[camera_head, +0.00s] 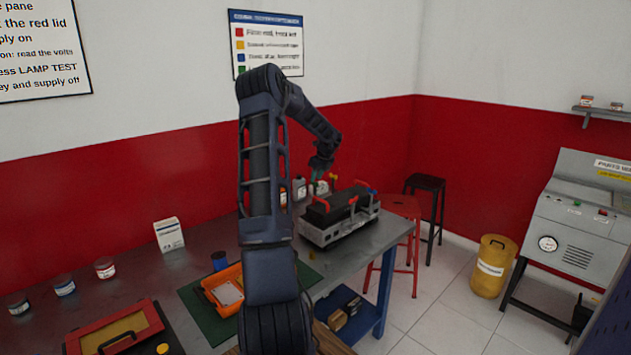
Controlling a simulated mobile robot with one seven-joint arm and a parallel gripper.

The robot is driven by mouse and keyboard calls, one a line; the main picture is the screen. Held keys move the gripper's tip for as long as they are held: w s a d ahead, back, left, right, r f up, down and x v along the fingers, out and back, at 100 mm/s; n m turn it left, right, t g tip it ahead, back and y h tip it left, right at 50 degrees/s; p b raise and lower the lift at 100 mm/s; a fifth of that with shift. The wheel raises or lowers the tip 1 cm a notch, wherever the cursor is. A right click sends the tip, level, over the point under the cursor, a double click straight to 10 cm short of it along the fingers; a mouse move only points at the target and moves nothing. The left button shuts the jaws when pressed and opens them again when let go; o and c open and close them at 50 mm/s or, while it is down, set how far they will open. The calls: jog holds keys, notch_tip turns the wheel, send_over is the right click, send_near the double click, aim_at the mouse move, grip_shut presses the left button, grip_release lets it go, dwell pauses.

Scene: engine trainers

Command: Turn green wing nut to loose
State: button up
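The engine trainer (340,228) stands on the far right part of the grey bench, a dark block on a pale grey base. Small red parts (320,204) and a blue part (372,191) show on it. My gripper (318,180) hangs pointing down at the back left of the trainer, with a small greenish patch at its tip. I cannot tell whether that patch is the green wing nut or part of my gripper. The gripper is too small to show whether its fingers are open or shut, or touching anything.
Bottles (299,189) stand behind the trainer. An orange tray (225,289) lies on a green mat (198,305), with a red-framed case (120,335) at the front left. A red stool (402,206) stands right of the bench. My arm hides the bench's middle.

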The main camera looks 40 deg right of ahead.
jog(key=shift+x, duration=1.25)
grip_shut()
jog(key=shift+n, duration=0.3)
jog(key=n, duration=0.1)
jog(key=n+y, duration=0.1)
jog(key=n, duration=0.1)
jog(key=shift+d+y, duration=0.2)
jog(key=shift+y, duration=0.1)
jog(key=n, duration=0.2)
jog(key=n+g+y, duration=0.1)
jog(key=n, duration=0.2)
jog(key=shift+w+y, duration=0.1)
jog(key=shift+y, duration=0.2)
jog(key=n+g+y, duration=0.1)
jog(key=n, duration=0.3)
jog(key=shift+w+d, duration=0.1)
jog(key=n+g, duration=0.2)
jog(key=n, duration=0.2)
jog(key=shift+w+n, duration=0.1)
jog(key=shift+n, duration=0.2)
